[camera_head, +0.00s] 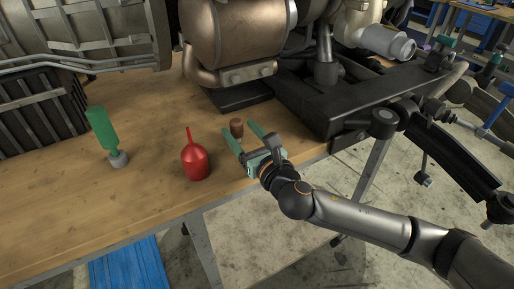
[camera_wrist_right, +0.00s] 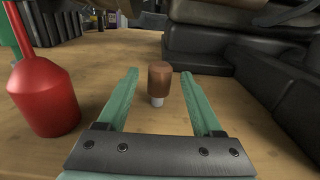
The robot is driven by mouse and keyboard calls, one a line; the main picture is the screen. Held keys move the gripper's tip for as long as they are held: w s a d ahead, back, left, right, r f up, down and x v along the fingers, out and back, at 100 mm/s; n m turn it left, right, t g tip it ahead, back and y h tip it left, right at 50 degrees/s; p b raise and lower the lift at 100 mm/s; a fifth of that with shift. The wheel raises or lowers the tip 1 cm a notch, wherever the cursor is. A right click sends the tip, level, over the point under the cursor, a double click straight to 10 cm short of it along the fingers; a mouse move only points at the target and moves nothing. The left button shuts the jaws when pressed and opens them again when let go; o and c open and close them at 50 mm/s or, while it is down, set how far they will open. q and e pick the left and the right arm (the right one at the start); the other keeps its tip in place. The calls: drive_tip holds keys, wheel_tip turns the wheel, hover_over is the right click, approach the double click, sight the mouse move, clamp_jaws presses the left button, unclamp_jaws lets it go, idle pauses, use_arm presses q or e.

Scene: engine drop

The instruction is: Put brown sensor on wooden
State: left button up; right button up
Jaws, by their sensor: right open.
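The brown sensor (camera_head: 237,127), a small brown cylinder on a pale lower end, stands upright on the wooden table (camera_head: 150,185). It also shows in the right wrist view (camera_wrist_right: 159,79). My right gripper (camera_head: 243,131) is open, with its green fingers low over the table. In the right wrist view the sensor is between the two fingertips (camera_wrist_right: 160,77), with a visible gap on each side. My left gripper is not in view.
A large engine (camera_head: 235,40) and dark metal parts (camera_head: 318,100) fill the back and right. The left front of the table is clear.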

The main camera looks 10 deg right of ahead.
drive_tip(key=v, duration=0.9)
drive_tip(key=shift+s, duration=0.1)
